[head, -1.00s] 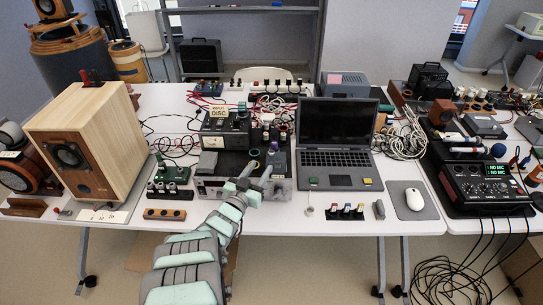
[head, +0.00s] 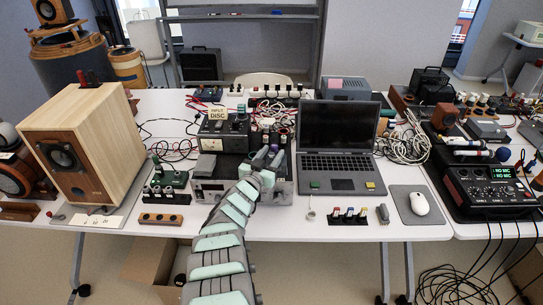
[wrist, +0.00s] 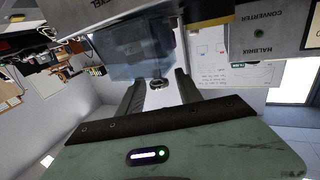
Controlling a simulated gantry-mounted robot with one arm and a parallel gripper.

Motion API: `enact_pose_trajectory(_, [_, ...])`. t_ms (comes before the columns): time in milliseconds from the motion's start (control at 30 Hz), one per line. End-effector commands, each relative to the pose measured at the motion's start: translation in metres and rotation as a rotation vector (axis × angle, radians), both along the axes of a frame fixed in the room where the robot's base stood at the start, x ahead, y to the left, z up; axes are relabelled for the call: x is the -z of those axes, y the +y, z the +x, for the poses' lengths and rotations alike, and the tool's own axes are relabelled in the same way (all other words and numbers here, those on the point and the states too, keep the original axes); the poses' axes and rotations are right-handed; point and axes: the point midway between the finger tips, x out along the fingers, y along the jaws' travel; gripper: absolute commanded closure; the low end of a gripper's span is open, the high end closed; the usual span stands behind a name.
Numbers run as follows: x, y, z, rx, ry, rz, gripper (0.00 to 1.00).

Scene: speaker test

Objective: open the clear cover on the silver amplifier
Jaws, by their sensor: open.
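The silver amplifier (head: 208,191) sits near the table's front edge, left of the laptop, partly hidden behind my arm in the head view. My gripper (head: 268,158) is over its right part, with the fingers pointing away to the back. In the wrist view my gripper (wrist: 160,85) is open, its two dark fingers apart with no object seen held between them. A see-through bluish panel (wrist: 128,58), which looks like the clear cover, lies just beyond the fingertips. I cannot tell whether the fingers touch it. In the head view the cover is not clear to see.
A laptop (head: 338,130) stands close on the right. A wooden speaker (head: 85,145) and a green device (head: 167,180) are on the left. A dark unit with a disc sign (head: 216,138) stands behind. A mouse (head: 420,203) and mixer (head: 490,185) are farther right.

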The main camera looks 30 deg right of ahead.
Motion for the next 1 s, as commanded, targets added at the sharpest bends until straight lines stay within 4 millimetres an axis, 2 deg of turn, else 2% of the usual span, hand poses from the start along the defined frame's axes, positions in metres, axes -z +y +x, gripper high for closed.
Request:
enact_pose_trajectory(167, [-0.0003,0.0000,0.0000,0.000,0.000,0.000,0.58])
enact_pose_trajectory(700, [-0.0003,0.0001,-0.0001,0.000,0.000,0.000,1.00])
enact_pose_trajectory(1000, [-0.0003,0.0001,-0.0001,0.000,0.000,0.000,1.00])
